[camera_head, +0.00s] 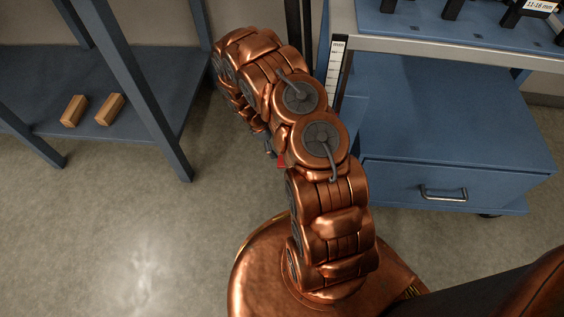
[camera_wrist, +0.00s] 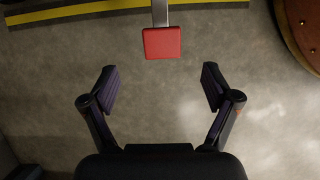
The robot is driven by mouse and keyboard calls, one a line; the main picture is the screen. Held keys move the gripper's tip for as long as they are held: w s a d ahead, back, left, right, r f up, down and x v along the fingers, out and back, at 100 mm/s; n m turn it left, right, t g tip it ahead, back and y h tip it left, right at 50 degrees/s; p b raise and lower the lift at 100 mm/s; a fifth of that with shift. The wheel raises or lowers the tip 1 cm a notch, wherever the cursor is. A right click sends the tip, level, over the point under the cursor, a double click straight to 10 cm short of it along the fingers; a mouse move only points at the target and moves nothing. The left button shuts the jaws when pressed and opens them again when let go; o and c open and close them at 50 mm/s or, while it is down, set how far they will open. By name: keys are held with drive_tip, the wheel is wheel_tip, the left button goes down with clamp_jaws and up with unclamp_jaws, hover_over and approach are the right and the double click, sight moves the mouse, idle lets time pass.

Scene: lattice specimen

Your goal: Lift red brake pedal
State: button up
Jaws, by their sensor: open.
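The red brake pedal (camera_wrist: 162,43) shows in the wrist view as a flat red square pad on a grey metal arm (camera_wrist: 160,12) that comes in from the top edge. My gripper (camera_wrist: 161,85) is open, with its two dark fingers spread wide and nothing between them. The pad lies above the gap between the fingertips in the picture, roughly centred, and I see no contact. In the head view a small bit of the red pedal (camera_head: 282,161) shows beside my copper arm; the arm hides the rest, and most of my gripper.
A yellow and black floor stripe (camera_wrist: 90,12) runs along the top of the wrist view. A blue cabinet (camera_head: 445,130) with a drawer handle stands at right in the head view. A blue shelf (camera_head: 150,120) with two wooden blocks (camera_head: 109,109) stands at left. Open floor lies between.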

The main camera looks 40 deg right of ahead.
drive_tip(key=b+x, duration=0.1)
drive_tip(key=x, duration=0.2)
drive_tip(key=b+x, duration=0.1)
drive_tip(key=x, duration=0.2)
drive_tip(key=a+b+x, duration=0.1)
drive_tip(key=x, duration=0.2)
drive_tip(key=shift+w+d+f, duration=0.15)
drive_tip(key=shift+f, duration=0.3)
